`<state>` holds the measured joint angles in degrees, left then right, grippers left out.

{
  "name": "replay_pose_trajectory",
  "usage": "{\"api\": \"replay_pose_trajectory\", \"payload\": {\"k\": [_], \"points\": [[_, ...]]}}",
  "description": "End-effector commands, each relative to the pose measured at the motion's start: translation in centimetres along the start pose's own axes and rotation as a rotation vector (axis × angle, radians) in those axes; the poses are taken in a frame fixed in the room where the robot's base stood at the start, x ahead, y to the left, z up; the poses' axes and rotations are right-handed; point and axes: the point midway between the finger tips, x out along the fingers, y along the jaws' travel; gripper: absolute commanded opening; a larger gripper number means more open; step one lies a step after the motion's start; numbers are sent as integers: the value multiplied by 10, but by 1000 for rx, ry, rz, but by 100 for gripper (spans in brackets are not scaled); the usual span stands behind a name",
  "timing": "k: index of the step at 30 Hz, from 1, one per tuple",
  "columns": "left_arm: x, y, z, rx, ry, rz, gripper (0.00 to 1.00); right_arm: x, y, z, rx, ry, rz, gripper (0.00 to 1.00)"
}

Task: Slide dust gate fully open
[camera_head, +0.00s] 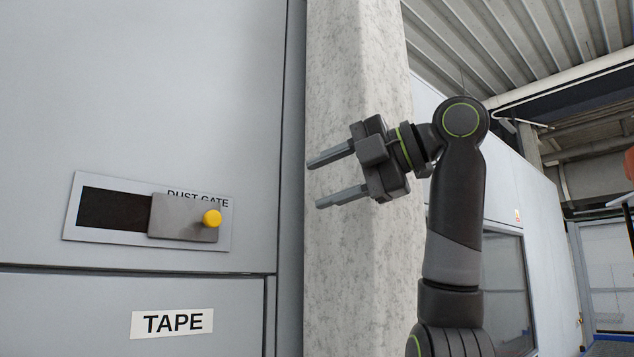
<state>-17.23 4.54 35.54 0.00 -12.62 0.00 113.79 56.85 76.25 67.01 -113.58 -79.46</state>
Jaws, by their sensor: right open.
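The dust gate (175,218) is a grey sliding plate with a yellow knob (211,218) near its right end. It sits at the right part of a light frame plate (72,222) on a grey cabinet front and partly covers the label "DUST GATE". A dark opening (113,209) shows to the left of the sliding plate. My right gripper (316,182) is open and empty, its two fingers pointing left. It is to the right of the knob and a little higher in the picture, apart from it. My left gripper is not in view.
A "TAPE" label (172,323) is on the cabinet panel below the gate. A pale concrete pillar (345,280) stands right of the cabinet, behind my right gripper. The picture shows nothing between the gripper and the knob.

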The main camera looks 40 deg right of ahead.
Motion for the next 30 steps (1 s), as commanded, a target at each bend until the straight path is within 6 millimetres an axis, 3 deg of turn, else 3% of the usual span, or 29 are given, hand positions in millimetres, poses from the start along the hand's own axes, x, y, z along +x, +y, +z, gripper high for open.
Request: {"api": "replay_pose_trajectory", "payload": {"k": [7, 26, 30], "points": [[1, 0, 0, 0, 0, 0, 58, -10, -3, 0, 0, 0, 1, 48], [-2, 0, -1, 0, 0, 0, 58, -10, -3, 0, 0, 0, 0, 48], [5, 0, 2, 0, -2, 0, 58, -8, -9, 1, 47, -9, 18, 48]]}}
